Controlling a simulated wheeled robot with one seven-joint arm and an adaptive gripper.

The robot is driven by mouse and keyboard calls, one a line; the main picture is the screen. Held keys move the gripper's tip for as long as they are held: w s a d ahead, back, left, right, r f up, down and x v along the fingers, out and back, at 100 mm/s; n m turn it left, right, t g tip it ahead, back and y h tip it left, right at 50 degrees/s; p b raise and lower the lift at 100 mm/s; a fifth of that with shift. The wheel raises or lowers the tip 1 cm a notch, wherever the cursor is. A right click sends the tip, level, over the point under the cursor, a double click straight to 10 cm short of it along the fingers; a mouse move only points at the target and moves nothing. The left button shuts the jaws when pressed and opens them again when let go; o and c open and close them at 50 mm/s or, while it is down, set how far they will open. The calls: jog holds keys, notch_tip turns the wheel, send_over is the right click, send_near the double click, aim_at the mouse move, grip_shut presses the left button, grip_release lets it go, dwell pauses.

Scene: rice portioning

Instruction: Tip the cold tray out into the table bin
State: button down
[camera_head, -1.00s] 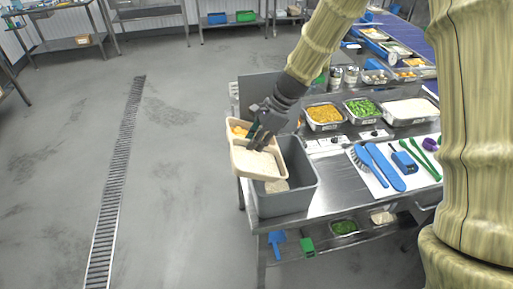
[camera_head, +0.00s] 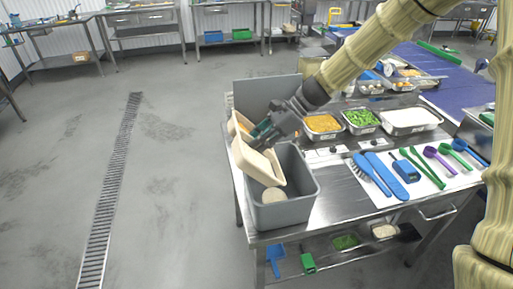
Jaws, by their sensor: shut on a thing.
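The cold tray (camera_head: 254,160) is a cream two-part tray held over the left side of the grey table bin (camera_head: 294,213). It is tilted steeply, its near edge lower toward the bin. Its near compartment looks bare, and some orange food shows in the far compartment. A round pale lump of rice (camera_head: 274,195) shows inside the bin, below the tray. My gripper (camera_head: 262,134) is shut on the tray near its middle; its fingertips are partly hidden.
Pans of orange food (camera_head: 322,124), green food (camera_head: 360,118) and rice (camera_head: 410,117) stand behind the bin. A brush (camera_head: 372,174), a blue spatula (camera_head: 391,174) and scoops lie to the right. A grey upright panel (camera_head: 268,92) stands behind the tray.

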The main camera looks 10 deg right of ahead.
jog(key=shift+d+r+y+b, duration=0.45)
jog(key=shift+d+y+b, duration=0.25)
jog(key=shift+y+b, duration=0.7)
jog(key=shift+d+r, duration=0.1)
jog(key=shift+r, duration=0.15)
jog(key=shift+d+r+y, duration=0.3)
jog(key=shift+d+y, duration=0.6)
jog(key=shift+y, duration=0.3)
jog(key=shift+d+y+b, duration=0.6)
jog(key=shift+d+y, duration=0.25)
jog(key=shift+y, duration=0.25)
jog(key=shift+d+r+y+b, duration=0.25)
jog(key=shift+d+y+b, duration=0.15)
jog(key=shift+y, duration=0.2)
